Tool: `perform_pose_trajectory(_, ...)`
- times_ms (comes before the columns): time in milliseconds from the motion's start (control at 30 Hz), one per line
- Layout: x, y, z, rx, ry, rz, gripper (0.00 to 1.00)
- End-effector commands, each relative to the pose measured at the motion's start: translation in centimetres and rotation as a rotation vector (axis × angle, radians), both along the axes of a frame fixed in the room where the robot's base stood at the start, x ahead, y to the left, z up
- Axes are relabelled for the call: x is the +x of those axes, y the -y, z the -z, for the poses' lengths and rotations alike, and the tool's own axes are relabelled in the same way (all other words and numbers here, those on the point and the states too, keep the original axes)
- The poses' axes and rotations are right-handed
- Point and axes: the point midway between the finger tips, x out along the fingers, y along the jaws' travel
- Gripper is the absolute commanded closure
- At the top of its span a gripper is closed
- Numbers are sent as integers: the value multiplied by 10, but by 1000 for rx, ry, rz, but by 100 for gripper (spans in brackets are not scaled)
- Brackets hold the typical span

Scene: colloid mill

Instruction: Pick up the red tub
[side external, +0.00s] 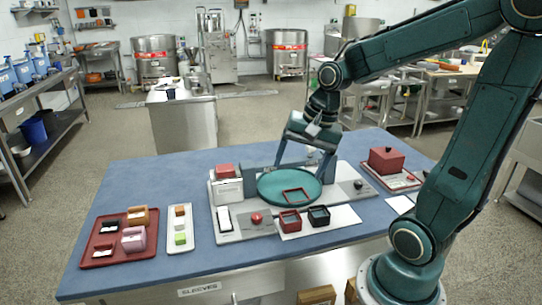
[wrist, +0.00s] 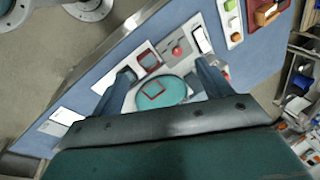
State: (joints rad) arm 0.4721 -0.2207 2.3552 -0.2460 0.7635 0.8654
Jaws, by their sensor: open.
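The red tub (side external: 290,220), small, square and open-topped, stands upright on a white plate in front of the teal disc (side external: 262,186). It also shows in the wrist view (wrist: 148,58), just beyond the disc. A red square outline (side external: 295,196) marks the disc. A black tub (side external: 319,216) of like shape stands close to the right of the red one. In the wrist view a finger partly hides that area. My gripper (side external: 303,170) is open and empty above the back of the disc, apart from both tubs. Its spread fingers show in the wrist view (wrist: 165,72).
A red tray (side external: 98,262) with several small items and a white tray (side external: 170,241) with small blocks lie at the left. A red box (side external: 386,160) stands at the back right. A red button (side external: 257,218) sits left of the tub.

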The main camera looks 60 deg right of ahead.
Motion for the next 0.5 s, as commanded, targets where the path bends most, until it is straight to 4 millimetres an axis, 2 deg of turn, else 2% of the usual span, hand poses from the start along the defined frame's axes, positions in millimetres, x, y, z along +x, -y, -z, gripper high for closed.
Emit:
perform_pose_trajectory(267, 16, 51, 39, 206, -84, 456, 22)
perform_pose_trajectory(500, 18, 93, 76, 388, -152, 844, 22)
